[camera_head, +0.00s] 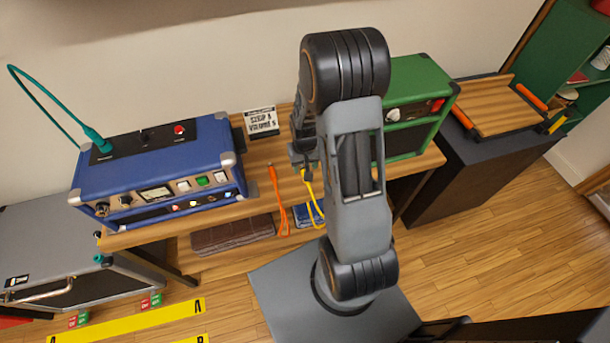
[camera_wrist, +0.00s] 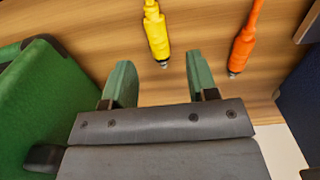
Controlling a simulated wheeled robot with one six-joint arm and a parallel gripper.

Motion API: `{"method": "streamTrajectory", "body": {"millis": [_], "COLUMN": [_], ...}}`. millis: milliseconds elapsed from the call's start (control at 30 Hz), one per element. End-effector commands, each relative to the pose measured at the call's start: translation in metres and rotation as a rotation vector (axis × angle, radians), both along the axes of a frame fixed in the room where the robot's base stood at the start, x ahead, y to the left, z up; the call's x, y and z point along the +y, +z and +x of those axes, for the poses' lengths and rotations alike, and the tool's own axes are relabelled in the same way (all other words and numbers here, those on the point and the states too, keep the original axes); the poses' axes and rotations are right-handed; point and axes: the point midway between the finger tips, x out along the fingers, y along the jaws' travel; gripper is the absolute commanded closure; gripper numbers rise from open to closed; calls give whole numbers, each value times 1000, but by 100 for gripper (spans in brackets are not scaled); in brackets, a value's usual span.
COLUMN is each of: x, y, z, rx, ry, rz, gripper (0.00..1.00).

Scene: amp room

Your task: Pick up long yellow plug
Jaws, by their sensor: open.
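The yellow plug (camera_wrist: 156,32) lies on the wooden tabletop in the wrist view, its metal tip pointing toward my gripper (camera_wrist: 159,62). My gripper is open and empty, with one green finger on each side of the line of the plug. The plug's tip is around the gap between the fingertips; I cannot tell how high the fingers are above it. In the head view my arm hides most of the plug, and its yellow cable (camera_head: 314,203) hangs over the table's front edge. The gripper there is largely hidden behind my arm.
An orange plug (camera_wrist: 245,42) lies close beside the yellow one. A green amp (camera_head: 412,137) stands to the right and a blue amp (camera_head: 150,180) to the left on the table (camera_head: 257,185). A small sign (camera_head: 261,122) stands at the back.

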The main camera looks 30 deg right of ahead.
Motion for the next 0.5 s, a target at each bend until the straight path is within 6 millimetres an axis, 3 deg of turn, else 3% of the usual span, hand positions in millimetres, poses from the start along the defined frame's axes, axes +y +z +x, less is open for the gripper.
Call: {"method": "streamTrajectory", "body": {"millis": [300, 500], "x": [-1, -1], "y": [-40, -49], "z": [-2, -1], "rx": [3, 1], "ry": [0, 0], "rz": [1, 0], "gripper": [47, 47]}}
